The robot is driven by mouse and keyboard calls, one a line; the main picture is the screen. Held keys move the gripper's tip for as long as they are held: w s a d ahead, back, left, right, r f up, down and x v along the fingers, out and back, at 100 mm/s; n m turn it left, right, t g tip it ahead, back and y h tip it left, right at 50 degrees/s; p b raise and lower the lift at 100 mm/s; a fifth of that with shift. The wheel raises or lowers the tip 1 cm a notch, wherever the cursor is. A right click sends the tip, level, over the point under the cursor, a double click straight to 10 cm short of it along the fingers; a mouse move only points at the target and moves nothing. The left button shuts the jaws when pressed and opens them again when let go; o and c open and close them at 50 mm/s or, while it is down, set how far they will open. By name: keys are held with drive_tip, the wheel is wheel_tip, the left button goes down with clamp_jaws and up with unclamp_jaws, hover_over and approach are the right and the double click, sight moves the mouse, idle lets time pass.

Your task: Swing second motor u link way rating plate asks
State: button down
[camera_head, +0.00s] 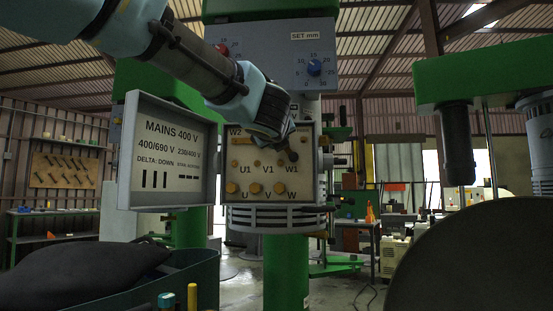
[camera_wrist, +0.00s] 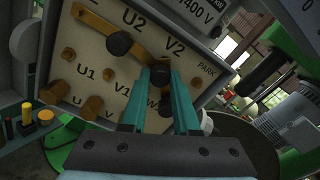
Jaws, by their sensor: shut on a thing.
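The pale terminal board (camera_head: 271,177) sits in an open box on the motor; it also fills the left of the wrist view (camera_wrist: 95,85). A brass link (camera_wrist: 92,20) runs slantwise along its upper row, past a black knob (camera_wrist: 120,43) near U2. My gripper (camera_wrist: 160,76) is shut on a second black knob (camera_wrist: 160,72) near V2, between its teal fingers. In the head view my gripper (camera_head: 289,145) covers the board's upper right. The plate (camera_head: 168,150) reads MAINS 400 V, 400/690 V, 230/400 V, DELTA: DOWN; its last line seems to read STAR: ACROSS.
Brass posts (camera_head: 254,188) for U, V and W line the board's lower row. "PARK" is printed at the board's right edge. A control panel (camera_head: 280,65) with knobs is above. A large dark disc (camera_head: 480,260) stands at the right. Green machine columns stand around.

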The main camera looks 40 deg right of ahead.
drive_tip(key=shift+s+d+r+n+b, duration=0.1)
drive_tip(key=shift+r+n+b, duration=0.45)
drive_tip(key=shift+n, duration=0.35)
drive_tip(key=c, duration=0.6)
unclamp_jaws()
drive_tip(key=shift+c, duration=0.2)
drive_tip(key=b+v, duration=0.2)
drive_tip(key=v, duration=0.8)
drive_tip(key=shift+s+a, duration=0.2)
drive_tip(key=shift+a, duration=0.15)
